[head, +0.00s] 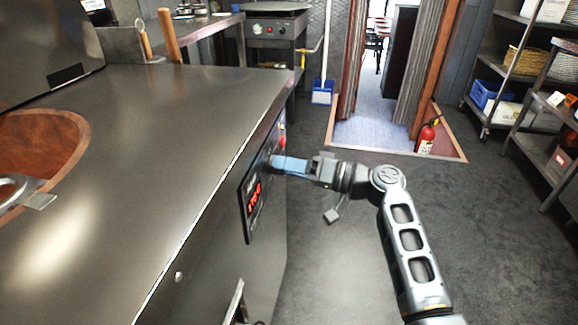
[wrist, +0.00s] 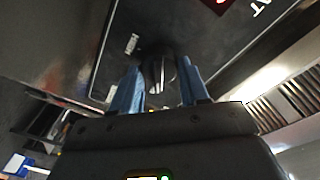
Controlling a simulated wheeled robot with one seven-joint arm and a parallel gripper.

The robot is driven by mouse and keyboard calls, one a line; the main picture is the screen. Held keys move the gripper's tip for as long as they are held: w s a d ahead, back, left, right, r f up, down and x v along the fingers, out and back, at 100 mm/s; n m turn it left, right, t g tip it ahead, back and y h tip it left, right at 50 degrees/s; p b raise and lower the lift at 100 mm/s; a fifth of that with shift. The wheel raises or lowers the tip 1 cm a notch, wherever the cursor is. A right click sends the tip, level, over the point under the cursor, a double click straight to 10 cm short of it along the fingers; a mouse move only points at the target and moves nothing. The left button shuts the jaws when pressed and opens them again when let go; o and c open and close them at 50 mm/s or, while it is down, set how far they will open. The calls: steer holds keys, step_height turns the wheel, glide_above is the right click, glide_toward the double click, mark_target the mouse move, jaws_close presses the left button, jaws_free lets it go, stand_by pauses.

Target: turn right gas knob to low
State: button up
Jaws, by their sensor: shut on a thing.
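A dark gas knob (wrist: 158,74) sits on the black control panel (wrist: 110,72) in the wrist view. My gripper (wrist: 160,82) has its blue fingers on either side of this knob and is shut on it. In the head view my gripper (head: 278,163) reaches the front face of the steel tandoor counter (head: 170,110), and its fingers hide the knob there. The knob's pointer setting cannot be read.
A red button (head: 282,139) is on the counter front just beyond my gripper. A handle (head: 236,300) sticks out lower on the same face. Open dark floor (head: 330,270) lies right of the counter. Shelves (head: 520,75) and a fire extinguisher (head: 426,137) stand farther right.

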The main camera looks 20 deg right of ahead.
steer(key=shift+c, duration=0.7)
steer(key=shift+m+p, duration=0.3)
steer(key=shift+p, duration=0.05)
steer(key=shift+w+d+m+g+p, duration=0.1)
steer(key=shift+m+g+p, duration=0.25)
steer(key=shift+m+p, duration=2.1)
steer(key=shift+d+m+g+p, duration=0.1)
steer(key=shift+m+g+p, duration=0.25)
steer(key=shift+m+p, duration=2.05)
steer(key=shift+m, duration=0.55)
steer(key=o, duration=1.1)
steer(key=shift+a, duration=0.1)
steer(key=shift+c, duration=0.2)
